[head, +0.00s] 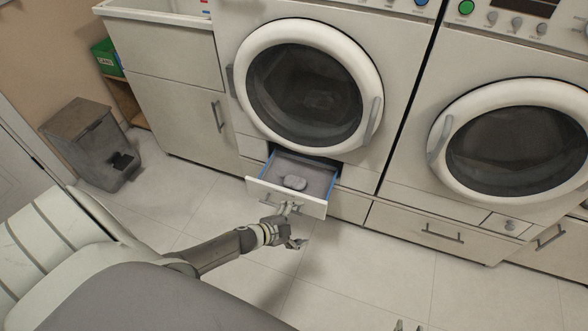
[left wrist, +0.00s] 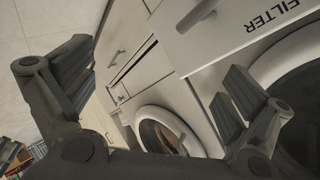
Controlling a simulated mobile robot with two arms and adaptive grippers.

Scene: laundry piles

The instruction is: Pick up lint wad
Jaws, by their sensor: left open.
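The lint wad (head: 294,182) is a small grey, rounded lump. In the head view it lies inside the pulled-out filter drawer (head: 285,198) under the left machine. My left gripper (head: 293,226) is open and empty, just in front of the drawer's white front panel and apart from the wad. In the left wrist view its two fingers (left wrist: 152,78) are spread wide, and a white panel marked FILTER (left wrist: 250,28) shows at the upper right. The wad is not visible there. Only the tips of my right gripper (head: 409,326) show at the head view's bottom edge.
The left machine's round door (head: 278,40) is closed above the drawer. A second machine (head: 437,113) stands to the right. A grey bin (head: 78,138) stands at the left by the cabinet (head: 170,110). The tiled floor (head: 375,265) in front is clear.

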